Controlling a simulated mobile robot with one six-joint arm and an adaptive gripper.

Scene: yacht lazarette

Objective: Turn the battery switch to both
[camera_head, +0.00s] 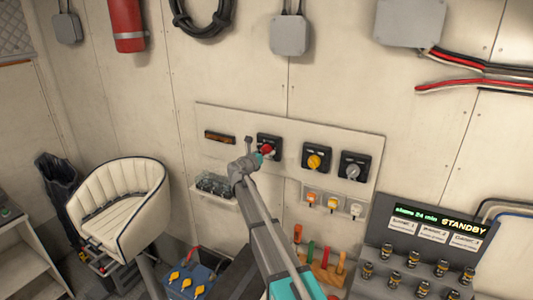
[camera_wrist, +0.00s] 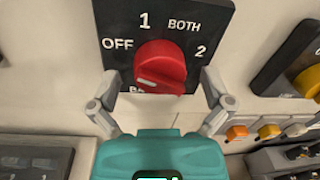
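The battery switch has a red knob (camera_wrist: 160,66) on a black plate (camera_wrist: 215,18) marked OFF at left, 1 at top, BOTH at upper right and 2 at right. A lower label is partly hidden. A pale mark shows on the knob's lower left; I cannot tell surely which position it points to. My gripper (camera_wrist: 159,76) is open, one finger on each side of the knob, with visible gaps. It also shows in the head view (camera_head: 252,160).
A yellow-knob switch (camera_head: 314,161) and a grey-knob switch (camera_head: 352,171) stand to the right on the panel (camera_head: 225,118). Small coloured switches (camera_head: 333,203) lie below them. A display console (camera_head: 440,230) is at lower right; a white seat (camera_head: 125,205) is at left.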

